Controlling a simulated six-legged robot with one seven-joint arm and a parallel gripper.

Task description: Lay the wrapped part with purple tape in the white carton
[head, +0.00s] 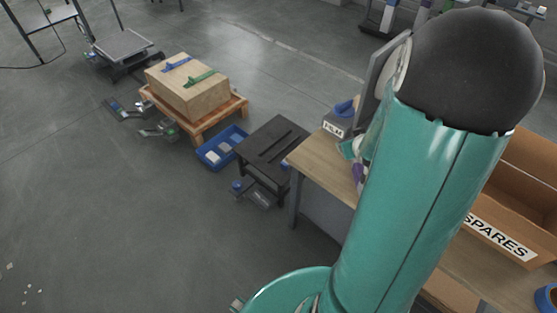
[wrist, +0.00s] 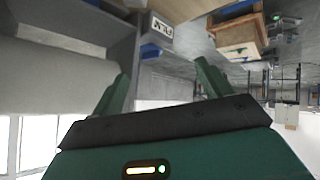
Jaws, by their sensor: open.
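In the head view a small purple patch (head: 358,176) shows on the wooden bench beside my arm. It may be the purple tape of the wrapped part, but my arm hides most of that spot. I cannot make out the white carton in either view. My gripper (wrist: 160,71) shows in the wrist view with its two green fingers spread apart and nothing between them. My upper arm covers much of the bench in the head view.
A box marked FILM (head: 335,127) stands at the bench's far end. A brown SPARES carton (head: 500,237) is on the right, with a blue tape roll (head: 546,297) near it. A black table (head: 270,148), a blue bin (head: 222,147) and a large box (head: 188,85) stand left. Open floor lies left.

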